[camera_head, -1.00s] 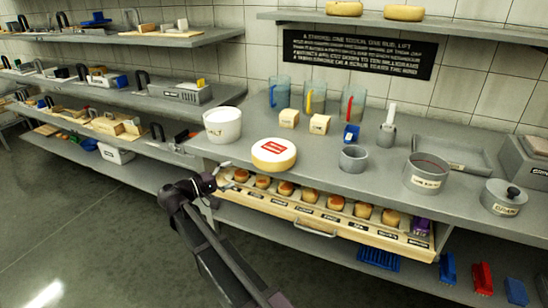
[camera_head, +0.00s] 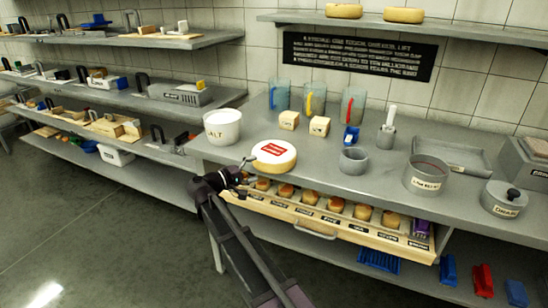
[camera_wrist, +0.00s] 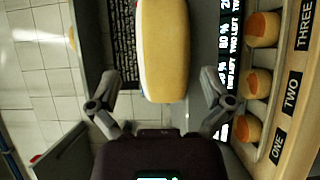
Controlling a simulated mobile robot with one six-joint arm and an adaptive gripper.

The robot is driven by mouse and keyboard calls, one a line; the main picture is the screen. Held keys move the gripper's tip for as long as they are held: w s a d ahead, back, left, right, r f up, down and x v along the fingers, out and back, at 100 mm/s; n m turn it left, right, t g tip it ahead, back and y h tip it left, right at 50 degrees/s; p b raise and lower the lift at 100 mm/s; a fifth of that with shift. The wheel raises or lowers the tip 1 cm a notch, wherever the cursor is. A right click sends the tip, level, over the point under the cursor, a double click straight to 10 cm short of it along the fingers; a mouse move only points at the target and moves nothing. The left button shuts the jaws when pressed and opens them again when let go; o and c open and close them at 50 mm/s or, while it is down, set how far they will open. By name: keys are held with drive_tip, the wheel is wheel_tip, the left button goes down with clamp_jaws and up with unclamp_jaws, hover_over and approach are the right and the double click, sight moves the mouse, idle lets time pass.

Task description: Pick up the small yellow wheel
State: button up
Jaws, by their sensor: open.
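A yellow-sided wheel with a white top and a red label (camera_head: 274,155) lies flat at the front edge of the counter. In the wrist view its yellow side (camera_wrist: 165,55) fills the upper middle, ahead of the space between my fingers. Several smaller yellow-orange wheels (camera_head: 310,196) sit in a row in the open drawer below; some show at the right of the wrist view (camera_wrist: 258,82). I cannot tell for sure which is the small yellow wheel. My gripper (camera_head: 247,172) is open and empty, at the left of the labelled wheel, above the drawer's left end.
The open wooden drawer (camera_head: 340,229) juts out below the counter (camera_head: 310,165). A white salt tub (camera_head: 222,127) stands left of the labelled wheel. Two pale blocks (camera_head: 289,120), a small metal cup (camera_head: 353,160) and a pot (camera_head: 426,174) stand behind and right. Two wheels lie on the high shelf (camera_head: 290,16).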

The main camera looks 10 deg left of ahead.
sight(263, 168)
drive_tip(key=shift+d, duration=0.1)
idle(0.3)
drive_tip(key=shift+w+d+f, duration=0.1)
drive_tip(key=shift+w+d, duration=0.2)
drive_tip(key=shift+d, duration=0.3)
drive_tip(key=shift+x, duration=1.9)
drive_tip(key=shift+s+d+f, duration=0.1)
drive_tip(key=c, duration=1.2)
